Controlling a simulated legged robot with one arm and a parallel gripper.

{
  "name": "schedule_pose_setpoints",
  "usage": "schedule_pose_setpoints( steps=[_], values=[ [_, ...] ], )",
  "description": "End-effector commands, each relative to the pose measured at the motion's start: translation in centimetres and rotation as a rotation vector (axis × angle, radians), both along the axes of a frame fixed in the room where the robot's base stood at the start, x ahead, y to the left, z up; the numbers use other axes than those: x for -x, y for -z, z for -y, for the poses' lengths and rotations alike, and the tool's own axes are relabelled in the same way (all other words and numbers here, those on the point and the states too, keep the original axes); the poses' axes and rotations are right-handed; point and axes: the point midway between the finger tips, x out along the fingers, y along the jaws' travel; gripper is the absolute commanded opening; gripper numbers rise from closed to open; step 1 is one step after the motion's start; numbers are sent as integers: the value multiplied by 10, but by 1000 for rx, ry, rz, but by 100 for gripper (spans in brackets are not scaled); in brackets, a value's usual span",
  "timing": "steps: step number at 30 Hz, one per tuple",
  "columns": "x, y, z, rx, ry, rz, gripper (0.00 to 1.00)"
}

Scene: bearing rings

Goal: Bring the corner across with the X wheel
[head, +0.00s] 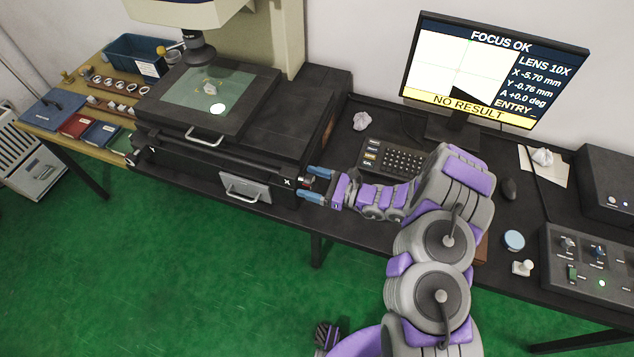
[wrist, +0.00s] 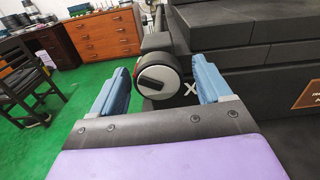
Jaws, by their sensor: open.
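The X wheel (wrist: 152,78), a dark round knob with a light face, sits on the stage's side beside a white X mark. My gripper (head: 316,185) is open, with its blue fingers on either side of the wheel; whether they touch it I cannot tell. In the wrist view the fingers (wrist: 162,84) stand apart with the wheel between them. The monitor (head: 490,70) shows a dark corner (head: 474,93) low in its white field, right of centre. It reads FOCUS OK, LENS 10X, X -5.70 mm, Y -0.76 mm, A +0.0 deg and NO RESULT.
The microscope stage (head: 175,120) carries a glass plate under the lens (head: 198,52). A drawer-like front with a handle (head: 245,188) is left of the wheel. A keypad (head: 392,158) lies behind my arm. A control box (head: 590,262) stands at right. Green floor is open in front.

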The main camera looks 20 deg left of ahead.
Motion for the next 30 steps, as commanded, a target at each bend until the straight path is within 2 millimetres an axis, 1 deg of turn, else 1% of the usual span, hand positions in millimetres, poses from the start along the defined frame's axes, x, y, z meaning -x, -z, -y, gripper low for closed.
schedule_pose_setpoints(
  steps=[5, 8, 11, 24, 30],
  values=[
    [0, 0, 2, 0, 0, 0, 78],
    [0, -1, 11, -1, 2, 0, 78],
    [0, -2, 28, -2, 5, 0, 78],
    [8, -1, 123, 0, 5, 0, 78],
    [11, 1, 158, -2, 3, -2, 78]
  ],
)
